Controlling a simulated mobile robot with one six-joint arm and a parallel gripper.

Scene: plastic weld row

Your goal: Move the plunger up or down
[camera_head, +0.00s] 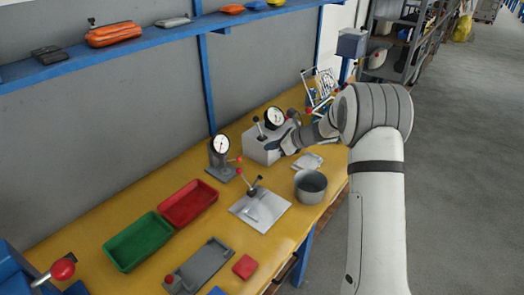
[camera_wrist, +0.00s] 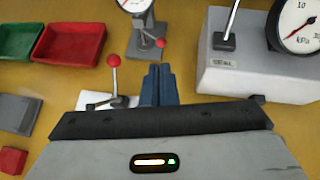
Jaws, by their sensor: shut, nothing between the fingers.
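I cannot tell for sure which part is the plunger. A dial gauge on a stand (camera_head: 219,150) with a red-knobbed lever stands on the yellow bench; it also shows at the top of the wrist view (camera_wrist: 143,45). A grey box (camera_head: 262,150) with a lever and a round kPa gauge is to its right, and at the right of the wrist view (camera_wrist: 250,78). A pale plate with a red-knobbed lever (camera_head: 262,208) lies nearer. My gripper (camera_wrist: 158,70) is shut and empty, its blue fingers between the plate and the grey box. In the head view its tip is partly hidden.
Red (camera_head: 190,203) and green (camera_head: 138,241) trays sit at the left of the bench. A grey metal pot (camera_head: 310,186) stands near the front edge. A grey fixture (camera_head: 200,266) and a red block (camera_head: 245,266) lie nearer. A blue shelf (camera_head: 150,38) runs above.

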